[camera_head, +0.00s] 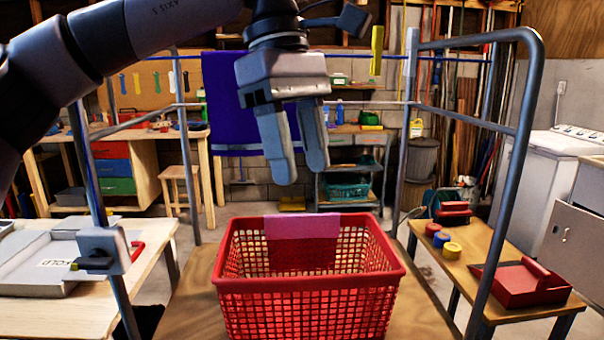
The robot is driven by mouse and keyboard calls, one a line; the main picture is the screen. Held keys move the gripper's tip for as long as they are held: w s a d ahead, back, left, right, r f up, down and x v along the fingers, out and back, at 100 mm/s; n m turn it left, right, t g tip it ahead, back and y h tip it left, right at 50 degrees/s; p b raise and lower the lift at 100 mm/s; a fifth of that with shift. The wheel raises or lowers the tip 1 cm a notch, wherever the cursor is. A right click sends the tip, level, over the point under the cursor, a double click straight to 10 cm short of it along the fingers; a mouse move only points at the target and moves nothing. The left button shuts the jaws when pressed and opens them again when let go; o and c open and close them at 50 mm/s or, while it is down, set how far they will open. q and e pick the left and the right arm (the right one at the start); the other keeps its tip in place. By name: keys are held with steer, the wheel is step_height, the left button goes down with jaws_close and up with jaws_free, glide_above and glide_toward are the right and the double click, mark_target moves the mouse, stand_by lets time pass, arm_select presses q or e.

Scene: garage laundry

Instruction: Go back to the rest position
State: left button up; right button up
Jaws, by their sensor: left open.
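My left gripper (297,172) hangs from the arm that comes in from the upper left. Its two fingers point down and are apart, with nothing between them. It is above the red laundry basket (312,284), not touching it. The basket stands on a wooden surface (192,300), and a pink patch (317,226) shows on its far rim. A blue cloth (222,105) hangs from the metal rack's rail behind the gripper. My right gripper is not in view.
Metal rack posts (510,190) stand on both sides of the basket. A table (60,318) with a grey tray is on the left. A white washer (548,175) stands at right.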

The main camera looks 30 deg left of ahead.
arm_select(q)
steer(key=shift+w+d+f+m, duration=0.1)
steer(key=shift+f+m, duration=0.1)
steer(key=shift+f, duration=0.35)
steer(key=shift+w+d+f+m, duration=0.1)
steer(key=shift+f+m, duration=0.1)
steer(key=shift+f, duration=0.3)
